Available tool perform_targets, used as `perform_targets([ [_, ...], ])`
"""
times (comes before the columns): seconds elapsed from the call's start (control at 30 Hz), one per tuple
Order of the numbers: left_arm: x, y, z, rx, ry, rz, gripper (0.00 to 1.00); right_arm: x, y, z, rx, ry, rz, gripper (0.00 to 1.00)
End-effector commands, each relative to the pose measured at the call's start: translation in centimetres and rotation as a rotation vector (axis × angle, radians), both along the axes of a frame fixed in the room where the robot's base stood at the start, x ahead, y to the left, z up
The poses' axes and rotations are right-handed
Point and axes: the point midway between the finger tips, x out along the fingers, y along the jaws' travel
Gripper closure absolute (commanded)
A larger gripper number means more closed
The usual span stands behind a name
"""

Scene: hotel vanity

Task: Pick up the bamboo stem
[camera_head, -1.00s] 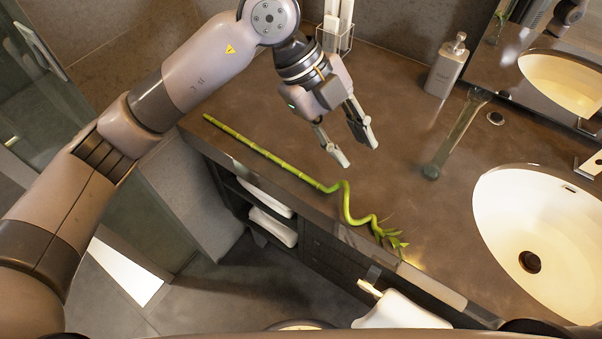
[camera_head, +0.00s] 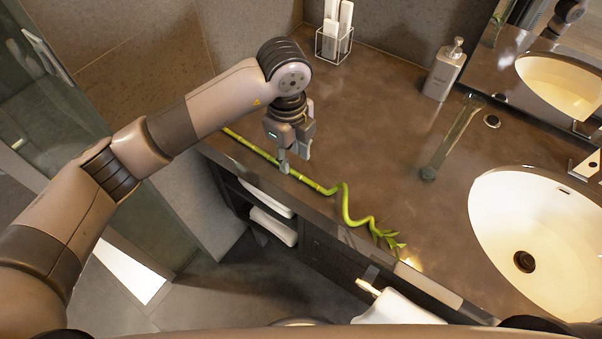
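The green bamboo stem (camera_head: 328,190) lies along the front edge of the brown vanity counter (camera_head: 400,120). Its straight part points to the back left, and its curly end with leaves is at the right. My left gripper (camera_head: 293,164) points down over the straight part of the stem, with its fingertips at or just above it. The fingers look apart, one on the near side and one on the far side, but contact with the stem is not clear. My gripper hides a short piece of the stem. My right gripper is not in view.
A soap dispenser (camera_head: 444,70) and a wire holder with white items (camera_head: 334,42) stand at the back. White towels (camera_head: 273,226) lie on shelves below. The counter's middle is clear.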

Motion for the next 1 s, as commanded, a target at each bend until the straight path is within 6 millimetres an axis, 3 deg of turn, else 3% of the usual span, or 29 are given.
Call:
perform_targets([
  [0.17,0.0,-0.1,-1.0,0.0,0.003,0.001,0.67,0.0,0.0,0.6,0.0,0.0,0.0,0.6],
  [0.33,0.2,-0.4,-3.4,0.001,0.004,0.002,0.67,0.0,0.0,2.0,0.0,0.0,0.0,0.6],
  [0.5,0.3,-0.4,-5.4,0.0,0.002,0.001,0.67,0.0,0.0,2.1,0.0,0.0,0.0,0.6],
  [0.77,0.4,-0.5,-5.7,-0.001,0.0,0.0,0.67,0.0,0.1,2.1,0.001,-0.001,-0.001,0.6],
  [1.0,0.4,-0.5,-5.7,-0.001,0.001,0.0,0.83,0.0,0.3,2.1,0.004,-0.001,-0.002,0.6],
])
